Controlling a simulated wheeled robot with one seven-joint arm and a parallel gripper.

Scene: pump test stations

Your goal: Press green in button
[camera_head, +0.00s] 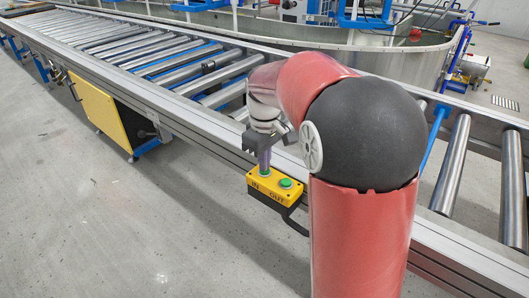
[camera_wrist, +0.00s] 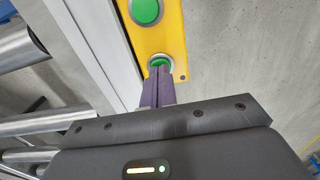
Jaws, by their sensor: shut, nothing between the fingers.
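The yellow button box (camera_head: 277,187) is fixed to the side rail of the roller conveyor and has two green buttons with black IN and OUT labels. The IN button (camera_head: 264,171) is on the left and the OUT button (camera_head: 286,183) on the right. My gripper (camera_head: 264,164) points down at the IN button, with its fingers shut and empty. In the wrist view the purple fingertips (camera_wrist: 159,72) overlap the edge of the IN button (camera_wrist: 159,61); I cannot tell whether it is pressed in. The OUT button (camera_wrist: 145,10) is clear of the fingers.
The roller conveyor (camera_head: 130,50) runs across the view behind the box. A yellow panel (camera_head: 98,108) hangs under its left part. A black bracket or handle (camera_head: 293,220) shows just below the box. The grey floor (camera_head: 150,220) in front is open.

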